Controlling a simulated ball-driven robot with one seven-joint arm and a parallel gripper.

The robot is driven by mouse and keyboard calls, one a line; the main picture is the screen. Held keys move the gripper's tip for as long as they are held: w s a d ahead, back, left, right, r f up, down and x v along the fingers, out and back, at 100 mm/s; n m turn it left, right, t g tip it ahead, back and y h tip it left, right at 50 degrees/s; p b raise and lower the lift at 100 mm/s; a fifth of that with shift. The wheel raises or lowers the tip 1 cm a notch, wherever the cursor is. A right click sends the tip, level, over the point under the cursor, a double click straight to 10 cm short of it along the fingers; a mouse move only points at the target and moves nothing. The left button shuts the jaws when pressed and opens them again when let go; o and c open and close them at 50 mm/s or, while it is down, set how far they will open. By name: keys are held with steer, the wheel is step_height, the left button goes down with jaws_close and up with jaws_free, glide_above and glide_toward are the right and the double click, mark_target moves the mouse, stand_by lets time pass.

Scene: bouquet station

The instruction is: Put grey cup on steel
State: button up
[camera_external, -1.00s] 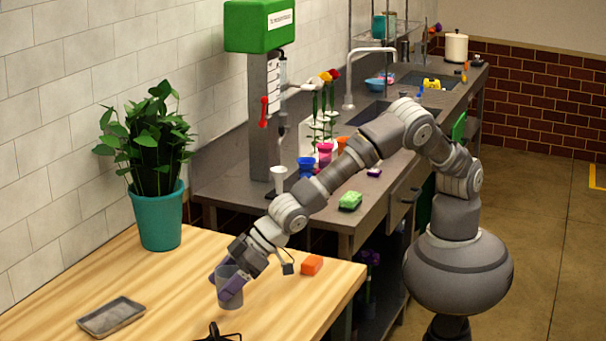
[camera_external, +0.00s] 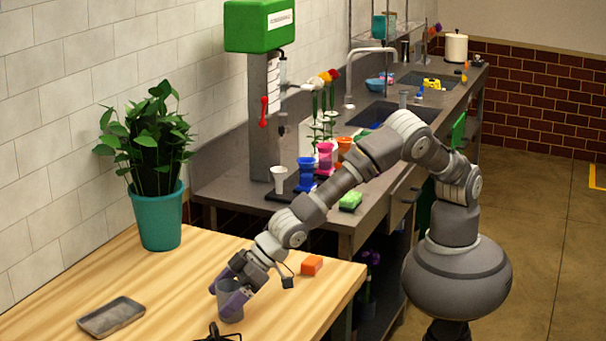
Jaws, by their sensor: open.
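The grey cup (camera_external: 230,285) is upright at the wooden table's front part, and its base appears to rest on the wood. My gripper (camera_external: 231,298) is open, with its purple fingers on either side of the cup; I cannot tell whether they touch it. The fingers hide part of the cup's wall. The steel-grey counter (camera_external: 225,178) stands behind the table, along the tiled wall. A shallow grey tray (camera_external: 111,317) lies on the wooden table, left of the cup, and looks empty.
An orange block (camera_external: 312,265) lies right of my gripper. A plant in a teal pot (camera_external: 161,220) stands at the table's back. A black object (camera_external: 217,334) is at the bottom edge. The counter holds a green sponge (camera_external: 351,201), several coloured cups and a green-topped dispenser (camera_external: 259,25).

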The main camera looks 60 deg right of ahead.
steer(key=w+r+p+v, duration=0.1)
steer(key=p+v, duration=0.2)
steer(key=v, duration=0.5)
steer(key=w+d+r+m+t+h, duration=0.1)
steer(key=w+d+r+m+t, duration=0.15)
steer(key=w+d+r, duration=0.9)
steer(key=w+d+r+m+t, duration=0.1)
steer(key=w+d+r+m, duration=0.2)
steer(key=w+d+r, duration=0.85)
steer(key=s+d+r+m+t+h, duration=0.1)
steer(key=s+d+r+t, duration=0.15)
steer(key=d+r, duration=0.9)
steer(key=s+d+r+m+t+h, duration=0.1)
steer(key=s+d+r, duration=0.3)
steer(key=d+r, duration=0.75)
steer(key=s+d+r+t+h, duration=0.1)
steer(key=s+d+r, duration=0.2)
steer(key=s+d, duration=0.2)
steer(key=s+d+r+m+h, duration=0.1)
steer(key=s+d+r+h, duration=0.1)
steer(key=s+d+r, duration=0.2)
steer(key=s+d, duration=0.1)
steer(key=d, duration=0.2)
steer(key=shift+t+h, duration=0.3)
steer(key=shift+t, duration=0.1)
steer(key=shift+w+m, duration=0.1)
steer(key=shift+m, duration=0.15)
